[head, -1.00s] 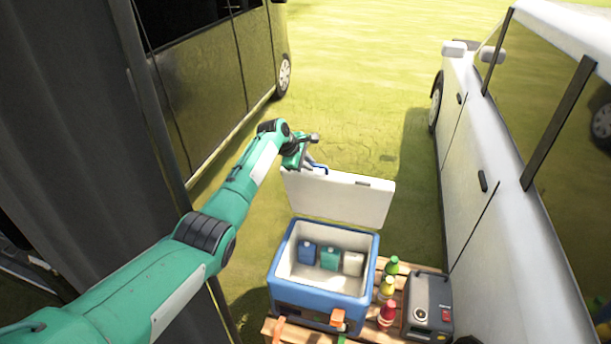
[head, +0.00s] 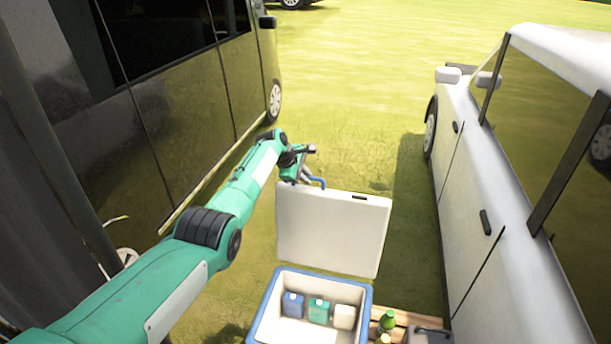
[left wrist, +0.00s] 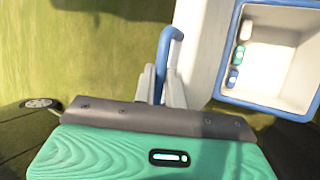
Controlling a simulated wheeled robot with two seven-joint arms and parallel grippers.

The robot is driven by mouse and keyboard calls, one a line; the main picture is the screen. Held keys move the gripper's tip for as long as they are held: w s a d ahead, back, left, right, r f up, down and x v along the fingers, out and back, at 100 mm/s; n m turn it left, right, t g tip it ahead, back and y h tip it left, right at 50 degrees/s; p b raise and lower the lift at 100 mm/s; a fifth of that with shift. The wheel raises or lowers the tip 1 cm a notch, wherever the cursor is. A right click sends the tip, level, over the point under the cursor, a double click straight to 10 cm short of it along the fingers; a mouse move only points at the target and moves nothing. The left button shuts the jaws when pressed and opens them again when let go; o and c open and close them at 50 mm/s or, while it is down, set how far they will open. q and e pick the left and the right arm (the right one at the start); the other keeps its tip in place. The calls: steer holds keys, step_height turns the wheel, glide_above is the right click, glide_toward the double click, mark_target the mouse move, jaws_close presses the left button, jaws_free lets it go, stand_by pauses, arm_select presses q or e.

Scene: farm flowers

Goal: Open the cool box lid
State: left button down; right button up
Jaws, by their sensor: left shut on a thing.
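The cool box (head: 370,318) is blue with a white inside and stands open at the bottom of the head view. Its white lid (head: 332,233) stands up at the box's far side, its inner face toward me. My left gripper (head: 312,181) is at the lid's upper left corner, shut on the blue handle (head: 318,182). In the left wrist view the handle (left wrist: 166,55) runs between the fingers (left wrist: 160,88), with the lid (left wrist: 200,45) and the open box (left wrist: 275,98) to the right.
Inside the box sit a blue pack (head: 292,304), a teal pack (head: 319,311) and a white pack (head: 344,317). A green bottle (head: 388,321) stands right of it on wooden slats. A dark van (head: 190,110) is left, a white car (head: 480,190) right. Grass lies between.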

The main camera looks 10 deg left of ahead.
arm_select(q)
steer(key=shift+w, duration=0.1)
arm_select(e)
steer(key=shift+s, duration=0.4)
arm_select(q)
steer(key=c, duration=1.5)
jaws_free()
steer(key=shift+o, duration=0.2)
arm_select(e)
steer(key=shift+w, duration=0.15)
arm_select(q)
steer(key=shift+r, duration=0.1)
